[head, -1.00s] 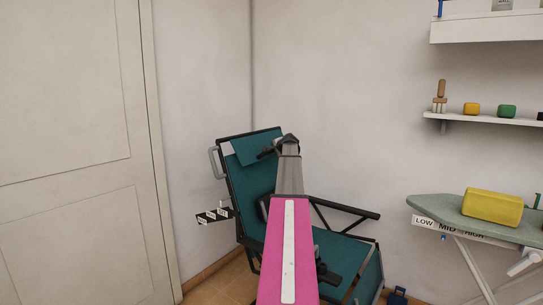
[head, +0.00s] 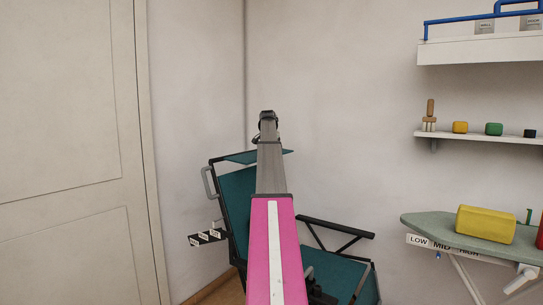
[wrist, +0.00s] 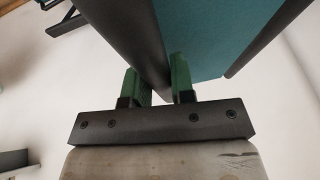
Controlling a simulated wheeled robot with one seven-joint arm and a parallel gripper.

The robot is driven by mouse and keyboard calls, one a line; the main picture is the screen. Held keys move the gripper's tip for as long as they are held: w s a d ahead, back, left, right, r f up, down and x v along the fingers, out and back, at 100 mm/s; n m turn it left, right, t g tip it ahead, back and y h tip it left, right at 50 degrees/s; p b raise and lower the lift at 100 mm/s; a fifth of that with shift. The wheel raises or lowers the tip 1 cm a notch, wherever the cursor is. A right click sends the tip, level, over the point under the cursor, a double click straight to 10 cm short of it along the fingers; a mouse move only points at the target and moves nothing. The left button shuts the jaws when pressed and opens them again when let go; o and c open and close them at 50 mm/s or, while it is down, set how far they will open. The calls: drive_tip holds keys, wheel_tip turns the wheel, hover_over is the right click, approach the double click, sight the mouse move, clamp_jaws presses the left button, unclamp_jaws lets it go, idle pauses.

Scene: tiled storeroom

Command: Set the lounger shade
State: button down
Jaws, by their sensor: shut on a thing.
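The lounger (head: 236,205) stands in the corner, teal with a dark frame, partly hidden behind my arm. Its teal shade (head: 240,158) is at the top of the backrest and shows as a thin, nearly edge-on flap. In the wrist view, the shade's teal fabric (wrist: 212,35) runs beside a dark edge bar (wrist: 137,35). My gripper (wrist: 157,84) has its green fingers on both sides of that bar and is shut on the shade's edge. In the head view my arm hides most of the grip.
A black strip with white labels (head: 207,237) sits left of the lounger, below a grey side handle (head: 208,182). An ironing board (head: 425,225) with a yellow block (head: 486,223) stands right. Shelves (head: 490,138) hang on the right wall; a door (head: 70,150) is left.

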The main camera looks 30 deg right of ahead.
drive_tip(key=shift+w+a+r+g, duration=0.1)
drive_tip(key=shift+w+r+g, duration=0.1)
drive_tip(key=shift+r, duration=0.2)
drive_tip(key=shift+w+r+g, duration=0.1)
drive_tip(key=shift+r+g, duration=0.1)
drive_tip(key=shift+r, duration=0.2)
drive_tip(key=shift+w+a+r, duration=0.15)
drive_tip(key=shift+w+r, duration=0.1)
drive_tip(key=shift+r, duration=0.4)
drive_tip(key=c, duration=1)
unclamp_jaws()
drive_tip(key=shift+r, duration=0.1)
drive_tip(key=v, duration=1)
drive_tip(key=shift+s+a+r, duration=0.1)
drive_tip(key=shift+a+r, duration=0.1)
drive_tip(key=shift+a, duration=0.1)
